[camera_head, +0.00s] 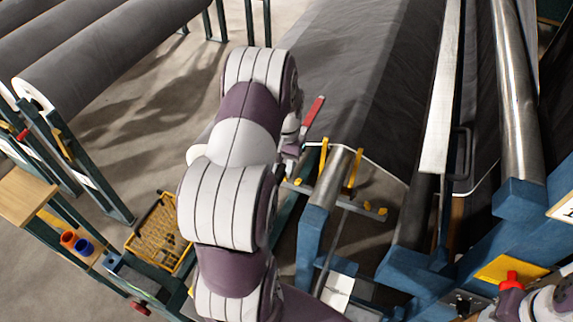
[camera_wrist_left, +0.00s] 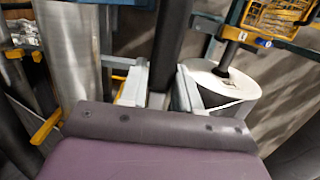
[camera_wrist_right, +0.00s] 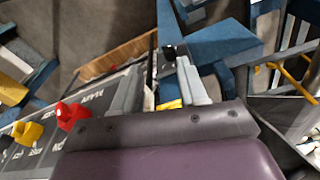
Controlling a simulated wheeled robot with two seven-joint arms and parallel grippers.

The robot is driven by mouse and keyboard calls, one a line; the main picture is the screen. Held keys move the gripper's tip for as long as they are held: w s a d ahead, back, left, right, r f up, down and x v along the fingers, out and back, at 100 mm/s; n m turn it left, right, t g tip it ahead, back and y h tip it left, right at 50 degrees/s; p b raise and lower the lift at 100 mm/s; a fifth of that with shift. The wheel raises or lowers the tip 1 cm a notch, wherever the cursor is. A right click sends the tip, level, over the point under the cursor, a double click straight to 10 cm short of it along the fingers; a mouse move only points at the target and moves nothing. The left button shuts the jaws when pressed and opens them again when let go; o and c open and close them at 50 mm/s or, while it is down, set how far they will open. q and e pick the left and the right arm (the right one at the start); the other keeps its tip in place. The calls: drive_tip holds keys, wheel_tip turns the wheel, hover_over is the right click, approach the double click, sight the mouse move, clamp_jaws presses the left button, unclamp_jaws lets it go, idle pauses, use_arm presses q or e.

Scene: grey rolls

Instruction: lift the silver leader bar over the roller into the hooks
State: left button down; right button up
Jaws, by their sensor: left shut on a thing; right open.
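A long flat silver bar (camera_head: 440,95), which looks like the leader bar, runs along the right side of the head view. A shiny steel roller (camera_head: 517,100) lies to its right. Yellow hook-shaped parts (camera_head: 355,172) stand beside a short metal cylinder at the centre. My left arm covers the middle, and its gripper is mostly hidden in the head view. In the left wrist view my left gripper (camera_wrist_left: 162,70) is closed around a dark bar-like thing I cannot identify surely. My right gripper (camera_wrist_right: 162,72) is open, with nothing held, near the control panel.
A yellow basket (camera_head: 160,232) and a wooden shelf (camera_head: 25,195) are at lower left. The panel has a red knob (camera_wrist_right: 72,115) and a yellow knob (camera_wrist_right: 28,133). Blue frame blocks (camera_head: 520,200) crowd the right.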

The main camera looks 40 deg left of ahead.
use_arm(q)
wheel_tip(320, 180, down, 12)
drive_tip(key=b, duration=0.8)
drive_tip(key=shift+r, duration=0.1)
drive_tip(key=c, duration=0.7)
unclamp_jaws()
